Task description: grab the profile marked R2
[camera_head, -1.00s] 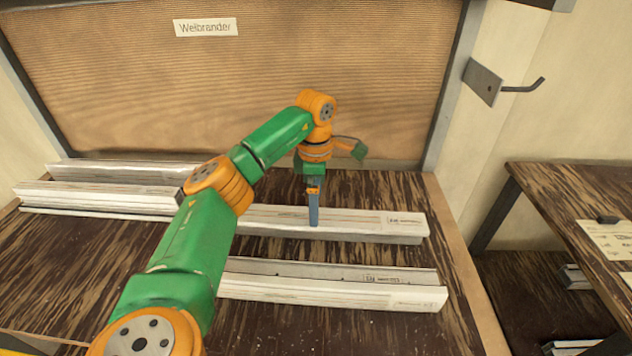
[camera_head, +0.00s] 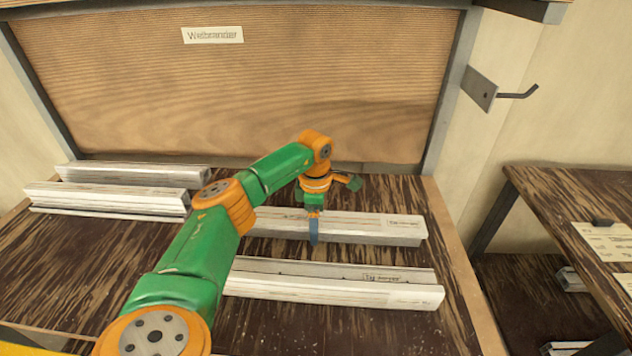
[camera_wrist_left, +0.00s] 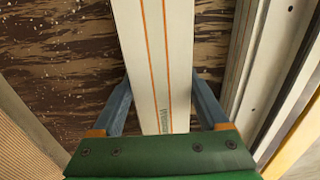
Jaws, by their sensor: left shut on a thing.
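A long pale profile (camera_head: 365,228) lies across the bench behind the front right one. Its label near the right end is too small to read surely, so I cannot confirm an R2 mark. My left gripper (camera_head: 314,229) reaches down over this profile near its middle and is shut on it. In the left wrist view the profile (camera_wrist_left: 155,60), white with two orange lines, runs between the two blue fingers of the gripper (camera_wrist_left: 161,105), one finger along each side. The profile looks still on the bench. My right gripper is not in view.
Another labelled profile (camera_head: 340,290) lies parallel in front. Several profiles (camera_head: 110,198) lie at the bench's left. A corrugated panel (camera_head: 240,90) stands behind, with a metal hook (camera_head: 515,94) at its right. A second table (camera_head: 575,205) stands right. Bare bench (camera_head: 60,260) shows at front left.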

